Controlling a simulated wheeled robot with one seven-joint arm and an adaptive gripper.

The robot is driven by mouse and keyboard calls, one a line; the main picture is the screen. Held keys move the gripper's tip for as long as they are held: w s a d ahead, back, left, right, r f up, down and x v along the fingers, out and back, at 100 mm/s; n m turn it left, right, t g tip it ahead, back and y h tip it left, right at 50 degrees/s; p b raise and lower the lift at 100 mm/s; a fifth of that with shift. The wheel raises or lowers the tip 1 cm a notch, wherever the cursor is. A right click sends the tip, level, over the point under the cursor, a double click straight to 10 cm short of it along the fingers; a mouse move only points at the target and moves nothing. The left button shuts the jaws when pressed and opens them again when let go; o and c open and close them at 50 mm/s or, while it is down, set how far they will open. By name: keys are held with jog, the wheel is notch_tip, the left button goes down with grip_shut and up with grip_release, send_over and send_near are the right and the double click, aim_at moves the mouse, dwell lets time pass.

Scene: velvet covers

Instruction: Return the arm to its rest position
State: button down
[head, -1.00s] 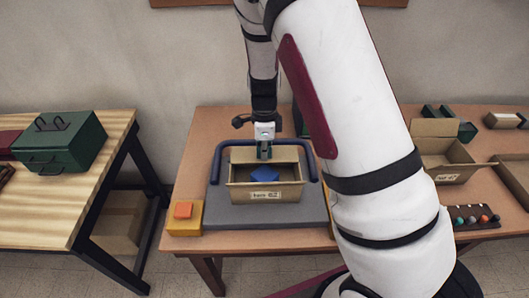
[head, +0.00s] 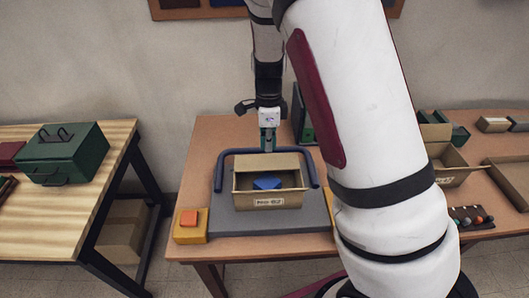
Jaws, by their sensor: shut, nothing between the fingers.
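My gripper (head: 268,146) points down, shut and empty, just above the back edge of an open cardboard box (head: 270,199). My white arm crosses the right half of the head view and hides part of the table behind it. The box has a label on its front and a blue piece (head: 267,183) lying inside. It stands on a grey platform (head: 225,218) with a dark blue rail (head: 218,172) around its back and sides.
A yellow block with an orange top (head: 190,218) sits at the table's front left. A green case (head: 62,154) stands on the wooden table at left. Another open box (head: 452,172), small green bins (head: 460,136) and a dark strip with coloured balls (head: 470,217) are at right.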

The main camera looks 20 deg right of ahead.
notch_tip(320, 180, up, 7)
jog(key=shift+a, duration=0.2)
jog(key=s+a+r+n+t, duration=0.1)
jog(key=s+r+n+t, duration=0.2)
jog(key=s+r+n, duration=0.5)
jog(key=s+a+r+n+t, duration=0.1)
jog(key=s+r+n+t, duration=0.2)
jog(key=s+r+n, duration=0.6)
jog(key=s+n, duration=0.4)
jog(key=s, duration=0.2)
jog(key=shift+s+a+r+n+b, duration=0.2)
jog(key=shift+a+r+n+b, duration=0.05)
jog(key=shift+r+n+b, duration=0.1)
